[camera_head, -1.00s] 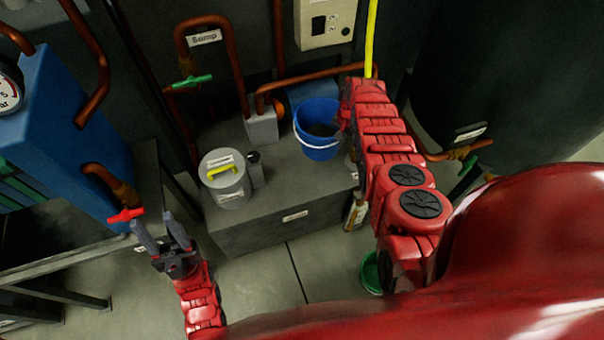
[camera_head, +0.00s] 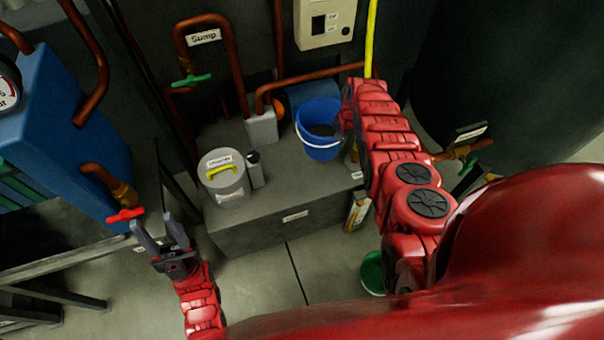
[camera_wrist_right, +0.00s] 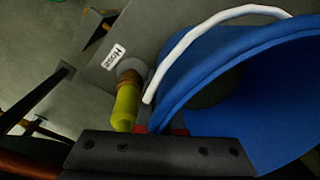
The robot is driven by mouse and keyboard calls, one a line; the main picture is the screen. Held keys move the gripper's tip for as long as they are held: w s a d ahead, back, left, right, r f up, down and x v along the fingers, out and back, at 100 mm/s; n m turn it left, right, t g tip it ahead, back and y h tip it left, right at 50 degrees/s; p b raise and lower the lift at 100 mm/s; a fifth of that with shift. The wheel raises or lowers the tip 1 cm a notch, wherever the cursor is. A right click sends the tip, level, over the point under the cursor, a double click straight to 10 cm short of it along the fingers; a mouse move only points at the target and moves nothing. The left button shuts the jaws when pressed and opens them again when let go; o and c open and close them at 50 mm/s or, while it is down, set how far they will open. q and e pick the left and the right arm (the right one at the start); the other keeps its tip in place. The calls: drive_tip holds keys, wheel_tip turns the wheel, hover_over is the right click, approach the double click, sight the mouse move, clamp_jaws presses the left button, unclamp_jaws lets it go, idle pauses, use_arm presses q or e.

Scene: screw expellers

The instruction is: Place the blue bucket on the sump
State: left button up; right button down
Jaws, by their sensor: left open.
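The blue bucket (camera_head: 319,128) with a white handle is upright at the grey sump box (camera_head: 265,190), over the right part of its top. Whether its base touches the top I cannot tell. In the right wrist view the bucket (camera_wrist_right: 245,85) fills the right side, its handle arching over the rim. My right gripper (camera_wrist_right: 160,152) is close against the bucket there, seen as a dark bar at the bottom; its fingers are hidden. In the head view my right arm covers it. My left gripper (camera_head: 160,235) is open and empty, left of the box.
A grey canister with a yellow handle (camera_head: 224,178) and a small grey cylinder (camera_head: 255,168) stand on the box's left. Copper pipes (camera_head: 238,70) rise behind. A green bucket (camera_head: 373,272) is on the floor at right. A blue machine (camera_head: 60,130) stands at left.

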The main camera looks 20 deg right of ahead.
drive_tip(key=shift+r, duration=0.15)
drive_tip(key=shift+s, duration=0.15)
idle(0.4)
drive_tip(key=shift+d, duration=0.1)
drive_tip(key=shift+w+d, duration=0.1)
drive_tip(key=shift+w, duration=0.1)
drive_tip(key=shift+w, duration=0.1)
drive_tip(key=shift+a+f, duration=0.3)
drive_tip(key=shift+r, duration=0.15)
